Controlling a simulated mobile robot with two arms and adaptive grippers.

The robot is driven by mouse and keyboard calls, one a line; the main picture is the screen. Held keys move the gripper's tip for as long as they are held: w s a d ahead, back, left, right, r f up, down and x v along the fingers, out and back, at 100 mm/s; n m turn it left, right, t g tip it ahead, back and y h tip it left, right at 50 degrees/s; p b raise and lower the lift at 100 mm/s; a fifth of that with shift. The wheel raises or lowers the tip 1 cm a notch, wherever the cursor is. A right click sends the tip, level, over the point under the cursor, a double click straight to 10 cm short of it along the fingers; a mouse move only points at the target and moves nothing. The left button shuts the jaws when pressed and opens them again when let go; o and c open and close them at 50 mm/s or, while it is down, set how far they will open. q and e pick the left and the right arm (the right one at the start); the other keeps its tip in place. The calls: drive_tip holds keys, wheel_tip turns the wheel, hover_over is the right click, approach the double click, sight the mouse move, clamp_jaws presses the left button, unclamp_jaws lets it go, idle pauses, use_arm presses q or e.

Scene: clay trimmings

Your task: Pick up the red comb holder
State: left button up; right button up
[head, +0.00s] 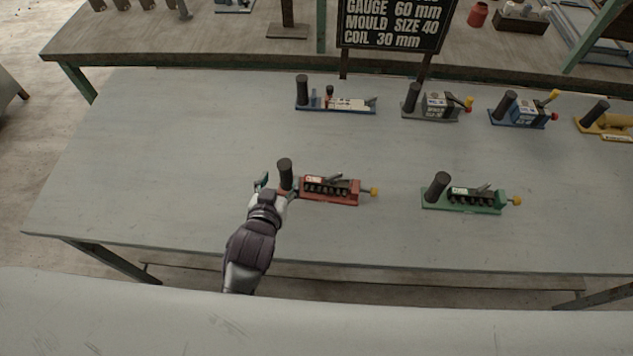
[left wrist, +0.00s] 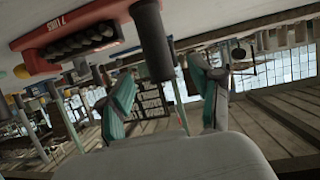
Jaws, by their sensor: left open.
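The red comb holder (head: 335,197) lies on the near part of the grey table, with an upright dark cylindrical handle (head: 285,173) at its left end and a yellow knob at its right. My left gripper (head: 277,186) is open at the handle's near left side. In the left wrist view, which looks upside down, the red comb holder (left wrist: 30,65) is at upper left. Its dark handle (left wrist: 152,45) shows between the two teal-padded fingers of my gripper (left wrist: 160,75). No contact is clear. My right gripper is not in view.
A green holder (head: 460,207) stands to the right on the same table (head: 160,160). Behind are a blue holder (head: 350,108), a grey one (head: 425,115), another blue one and a yellow one. A black sign (head: 395,22) stands behind. The table's left side is clear.

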sight(284, 174)
use_arm(q)
drive_tip(key=shift+p+x, duration=0.65)
drive_tip(key=shift+x, duration=2.3)
drive_tip(key=shift+s, duration=0.1)
clamp_jaws()
drive_tip(key=shift+r, duration=0.15)
